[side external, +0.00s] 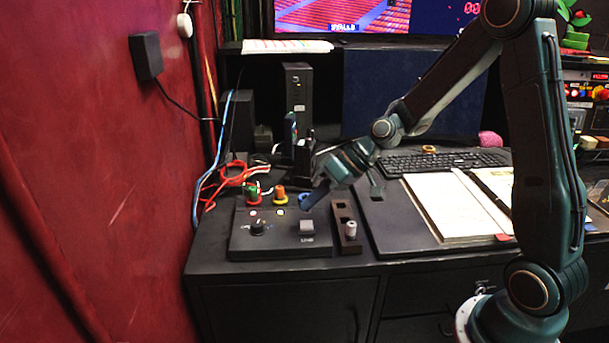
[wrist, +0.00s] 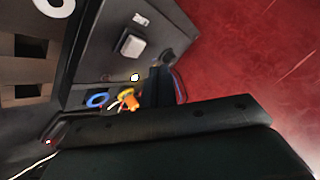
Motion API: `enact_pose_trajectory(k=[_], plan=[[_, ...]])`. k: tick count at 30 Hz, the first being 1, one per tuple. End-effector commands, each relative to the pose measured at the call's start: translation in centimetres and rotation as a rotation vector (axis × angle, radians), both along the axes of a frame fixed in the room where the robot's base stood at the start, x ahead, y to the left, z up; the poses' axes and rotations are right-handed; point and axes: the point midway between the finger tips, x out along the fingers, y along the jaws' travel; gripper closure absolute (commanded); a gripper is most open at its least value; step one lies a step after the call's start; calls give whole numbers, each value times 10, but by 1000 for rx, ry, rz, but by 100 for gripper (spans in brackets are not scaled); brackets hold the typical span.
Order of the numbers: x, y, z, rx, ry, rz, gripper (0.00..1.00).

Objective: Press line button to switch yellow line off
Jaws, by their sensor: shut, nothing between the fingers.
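The control box (side external: 280,245) sits at the front left of the desk. Its square grey button (side external: 307,227), labelled LINE, is at the box's front right; it also shows in the wrist view (wrist: 131,46). My gripper (side external: 306,206) is shut and empty, tilted down, with its tips just above and behind the LINE button, seemingly apart from it. In the wrist view the shut fingers (wrist: 160,86) are below and right of the button. An orange-yellow piece (side external: 279,195) stands at the box's back edge, with a small pale light (side external: 281,212) in front of it.
A black knob (side external: 257,227) is left of the button. A red-and-green piece (side external: 253,191) and a blue ring (wrist: 97,100) are along the box's back. Red cables (side external: 235,175) lie behind.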

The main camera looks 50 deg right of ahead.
Motion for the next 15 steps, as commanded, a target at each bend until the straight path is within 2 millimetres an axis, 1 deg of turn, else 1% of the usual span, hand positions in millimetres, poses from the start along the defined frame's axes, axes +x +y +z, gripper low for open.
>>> enact_pose_trajectory(k=[1, 6, 15], plan=[[0, 0, -5, 2, 3, -1, 100], [0, 0, -16, 0, 3, 0, 100], [0, 0, -21, -1, 0, 0, 100]])
